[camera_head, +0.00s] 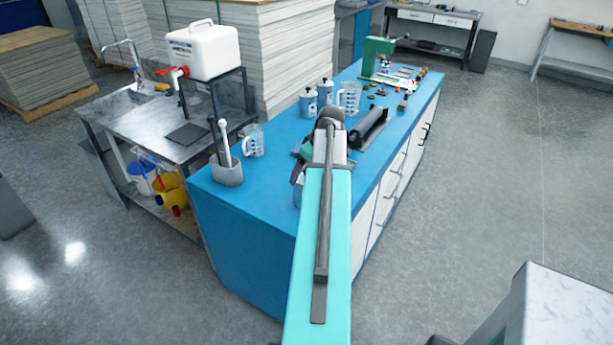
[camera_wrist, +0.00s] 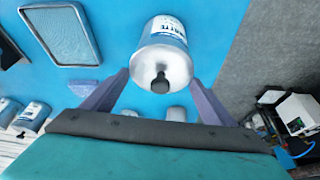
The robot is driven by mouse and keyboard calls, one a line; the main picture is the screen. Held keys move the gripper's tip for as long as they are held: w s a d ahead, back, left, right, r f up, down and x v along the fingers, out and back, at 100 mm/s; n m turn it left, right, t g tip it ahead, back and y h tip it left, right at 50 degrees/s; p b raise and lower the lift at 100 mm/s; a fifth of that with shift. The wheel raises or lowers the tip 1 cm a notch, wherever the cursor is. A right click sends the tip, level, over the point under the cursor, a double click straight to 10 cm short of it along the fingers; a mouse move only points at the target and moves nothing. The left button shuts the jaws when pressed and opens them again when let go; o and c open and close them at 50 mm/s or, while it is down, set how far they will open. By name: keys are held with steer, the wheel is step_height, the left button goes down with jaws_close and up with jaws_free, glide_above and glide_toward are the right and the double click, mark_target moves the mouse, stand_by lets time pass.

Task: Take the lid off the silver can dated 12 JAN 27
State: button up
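In the wrist view a silver can (camera_wrist: 163,38) with a white and blue label stands on the blue bench top. Its lid (camera_wrist: 160,68) faces the camera and has a black knob (camera_wrist: 160,82). My gripper (camera_wrist: 158,77) is open, with one purple finger on each side of the lid and a visible gap to each. No date can be read on the label. In the head view my arm hides most of the gripper and this can. Two similar cans, a nearer one (camera_head: 308,104) and a farther one (camera_head: 325,92), stand farther back on the bench.
On the blue bench (camera_head: 262,195) stand a clear jug (camera_head: 350,98), a black roller (camera_head: 369,127), a grey holder (camera_head: 227,171) with tools and a green machine (camera_head: 375,58). A metal-rimmed tray (camera_wrist: 60,35) lies left of the can in the wrist view.

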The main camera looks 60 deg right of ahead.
steer(key=c, duration=0.5)
steer(key=shift+r, duration=0.15)
steer(key=shift+r+b, duration=0.9)
steer(key=shift+r, duration=0.45)
steer(key=shift+s+d+r, duration=0.15)
steer(key=shift+s, duration=0.1)
steer(key=shift+s+d+r+b, duration=0.3)
steer(key=shift+s+d+b, duration=0.7)
steer(key=shift+s, duration=1.3)
steer(key=shift+s+d+r+b, duration=0.25)
steer(key=shift+s+d+b, duration=0.45)
steer(key=shift+s+d, duration=1.1)
steer(key=shift+s+d+r+b, duration=0.3)
steer(key=shift+s+d+b, duration=0.45)
steer(key=shift+s, duration=2.05)
steer(key=shift+a, duration=0.15)
